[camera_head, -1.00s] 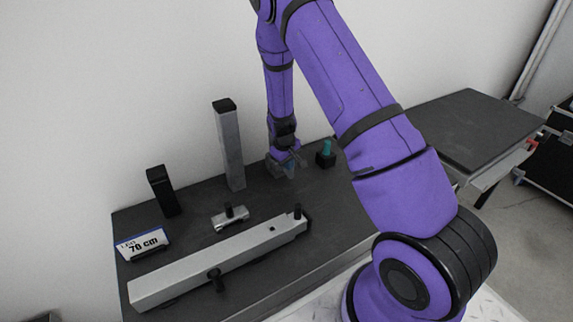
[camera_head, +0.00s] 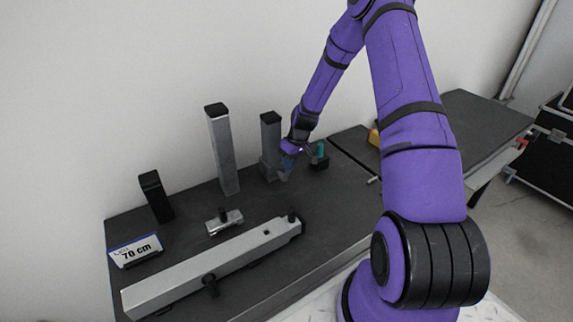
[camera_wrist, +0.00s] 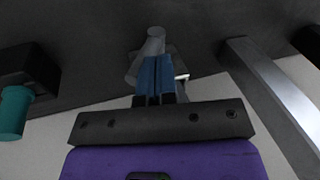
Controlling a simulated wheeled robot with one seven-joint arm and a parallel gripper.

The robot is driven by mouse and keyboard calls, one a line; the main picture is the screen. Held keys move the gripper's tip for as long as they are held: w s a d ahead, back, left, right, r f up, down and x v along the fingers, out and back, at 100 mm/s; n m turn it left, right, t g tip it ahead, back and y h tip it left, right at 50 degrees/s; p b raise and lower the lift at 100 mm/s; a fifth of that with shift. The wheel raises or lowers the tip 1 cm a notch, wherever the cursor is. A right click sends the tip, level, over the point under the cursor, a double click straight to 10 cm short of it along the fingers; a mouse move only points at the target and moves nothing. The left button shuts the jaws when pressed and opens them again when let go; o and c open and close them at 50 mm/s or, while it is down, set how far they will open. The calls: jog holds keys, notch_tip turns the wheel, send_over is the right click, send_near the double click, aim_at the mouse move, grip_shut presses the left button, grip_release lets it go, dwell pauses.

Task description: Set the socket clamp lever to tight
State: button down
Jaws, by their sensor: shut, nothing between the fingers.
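A dark grey upright post (camera_head: 271,132) stands in a grey socket (camera_head: 268,168) near the back of the table. My gripper (camera_head: 285,172) is low at the right front of this socket; its blue fingers also show in the wrist view (camera_wrist: 155,75). They are shut and empty. A grey rounded bar (camera_wrist: 150,48) lies right at the fingertips, in front of a square grey base; I cannot tell whether they touch it. A small bright metal piece (camera_wrist: 182,76) sticks out beside the fingers. I cannot tell which part is the clamp lever, nor its setting.
A teal cylinder on a black block (camera_head: 320,158) stands close to the right of my gripper. A tall silver post (camera_head: 222,150) is to the left. A long grey beam (camera_head: 215,268), a small clamp piece (camera_head: 224,222), a black post (camera_head: 155,196) and a "70 cm" sign (camera_head: 136,250) are further left.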

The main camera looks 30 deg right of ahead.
jog(key=shift+d+f+y, duration=0.3)
jog(key=shift+d+y, duration=0.45)
jog(key=shift+y, duration=0.45)
jog(key=y, duration=0.1)
jog(key=d+f+y, duration=0.1)
jog(key=shift+d+y, duration=0.25)
jog(key=shift+y, duration=0.15)
jog(key=y, duration=0.1)
jog(key=d+f+y, duration=0.1)
jog(key=shift+f+y, duration=0.1)
jog(key=shift+y, duration=0.3)
jog(key=shift+d+f, duration=0.25)
jog(key=shift+f, duration=0.05)
